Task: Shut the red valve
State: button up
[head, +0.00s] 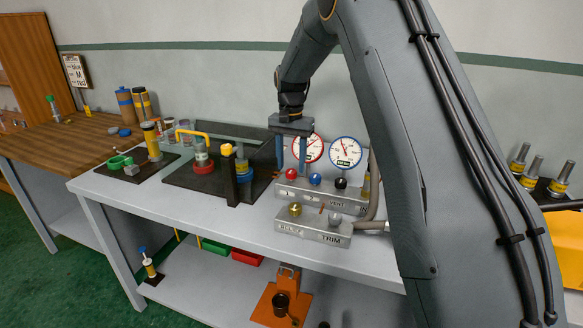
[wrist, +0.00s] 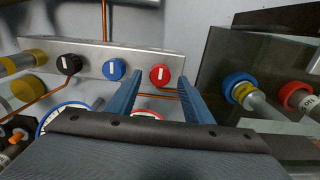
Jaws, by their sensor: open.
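A small red valve knob (head: 291,174) sits at the left end of a grey metal manifold (head: 322,193), in a row with a blue knob (head: 315,179) and a black knob (head: 340,183). In the wrist view, the red knob (wrist: 160,75) has a white bar that stands nearly upright. My gripper (head: 291,165) is over the red knob and points down. Its two blue fingers are open and empty. In the wrist view, my gripper (wrist: 160,82) has one fingertip on each side of the red knob, with gaps. I cannot tell whether the fingers are level with it.
A red-rimmed gauge (head: 309,148) and a blue-rimmed gauge (head: 346,152) stand behind the manifold. A second block (head: 312,226) with a brass knob lies in front. A dark tray (head: 188,177) with pipe fittings, one with a red ring, is to the left. The bench front is clear.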

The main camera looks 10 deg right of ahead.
aim_at(291, 171)
notch_tip(291, 171, up, 5)
jog(key=shift+r+b, duration=0.1)
jog(key=shift+b, duration=0.45)
jog(key=shift+r, duration=0.4)
jog(key=shift+s, duration=0.1)
